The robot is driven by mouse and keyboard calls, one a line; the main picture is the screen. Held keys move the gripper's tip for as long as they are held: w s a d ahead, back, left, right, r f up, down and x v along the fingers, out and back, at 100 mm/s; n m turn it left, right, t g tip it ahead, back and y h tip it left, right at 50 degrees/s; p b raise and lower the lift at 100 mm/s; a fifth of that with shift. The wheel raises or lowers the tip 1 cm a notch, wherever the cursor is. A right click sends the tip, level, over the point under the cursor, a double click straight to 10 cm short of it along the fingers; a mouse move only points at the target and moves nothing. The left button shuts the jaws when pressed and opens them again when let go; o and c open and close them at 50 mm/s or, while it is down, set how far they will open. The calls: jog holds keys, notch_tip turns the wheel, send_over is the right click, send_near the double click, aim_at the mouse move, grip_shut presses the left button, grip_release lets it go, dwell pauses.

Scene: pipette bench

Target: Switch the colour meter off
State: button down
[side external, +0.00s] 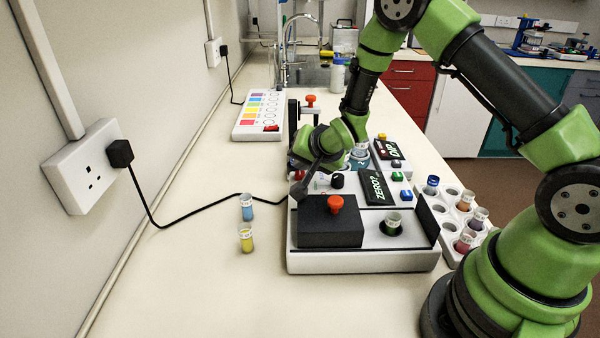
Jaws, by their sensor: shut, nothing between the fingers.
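The colour meter (360,262) is a white box in the middle of the bench. Its lit display (377,187) reads "ZERO?". A black cover with an orange knob (335,204) is on its left part. A vial (393,222) stands in the round well to the right. Small buttons and a dark knob (337,181) sit on its rear part. My gripper (298,192) is shut and empty, with its tips low at the meter's rear left corner. I cannot tell whether they touch it. The power switch cannot be made out.
A black cable runs from the wall socket (85,165) to the meter's rear left. Blue (247,207) and yellow (246,240) vials stand left of it. A vial rack (484,235) is to the right. Behind are another device with a display (388,150) and a colour-labelled panel (243,131).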

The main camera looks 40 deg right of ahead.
aim_at(304, 173)
jog(key=shift+f, duration=0.65)
dwell(0.3)
jog(key=shift+r, duration=0.15)
dwell(0.4)
jog(key=shift+s+r, duration=0.2)
jog(key=shift+r, duration=0.45)
jog(key=shift+r, duration=2.5)
